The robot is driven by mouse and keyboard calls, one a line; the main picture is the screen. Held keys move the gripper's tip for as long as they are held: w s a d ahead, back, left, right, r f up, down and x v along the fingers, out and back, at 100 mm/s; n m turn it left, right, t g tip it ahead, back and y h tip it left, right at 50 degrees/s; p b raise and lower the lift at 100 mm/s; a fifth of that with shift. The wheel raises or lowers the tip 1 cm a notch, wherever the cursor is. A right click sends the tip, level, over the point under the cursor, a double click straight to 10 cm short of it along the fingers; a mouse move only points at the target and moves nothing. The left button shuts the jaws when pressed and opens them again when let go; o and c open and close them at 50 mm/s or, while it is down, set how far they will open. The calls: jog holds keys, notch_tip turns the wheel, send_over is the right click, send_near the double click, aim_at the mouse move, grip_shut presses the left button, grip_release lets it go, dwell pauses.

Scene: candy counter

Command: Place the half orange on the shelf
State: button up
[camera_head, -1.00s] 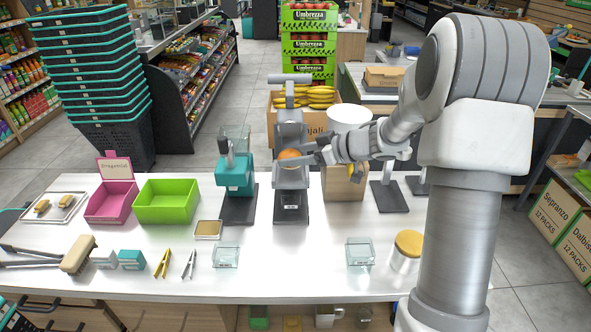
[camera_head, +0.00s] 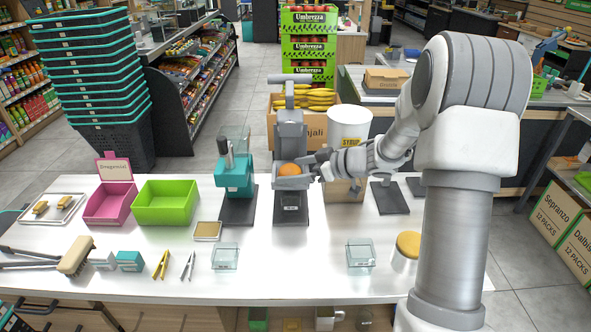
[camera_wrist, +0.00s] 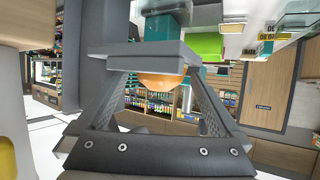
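The half orange (camera_head: 289,169) lies dome up on the grey shelf (camera_head: 291,184) of the grey press in the middle of the counter. My gripper (camera_head: 310,161) is just to its right, at about the same height. In the wrist view, which is upside down, the orange (camera_wrist: 162,80) shows against the grey shelf (camera_wrist: 145,50). The two fingers are spread, with the orange showing in the gap between them and clear space on both sides. My gripper is open and holds nothing. The orange's cut side is hidden.
A teal press (camera_head: 235,177) stands left of the grey one. A wooden box (camera_head: 345,190) and a white tub (camera_head: 349,122) are close behind my gripper. Green (camera_head: 165,203) and pink (camera_head: 110,204) bins stand at left. Clear containers (camera_head: 225,257) and tongs (camera_head: 162,265) lie in front.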

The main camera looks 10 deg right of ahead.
jog(key=shift+r, duration=0.15)
jog(key=shift+s+d+r, duration=0.2)
jog(key=shift+d, duration=0.05)
jog(key=p+v, duration=0.1)
jog(key=v, duration=1)
jog(key=shift+d, duration=0.15)
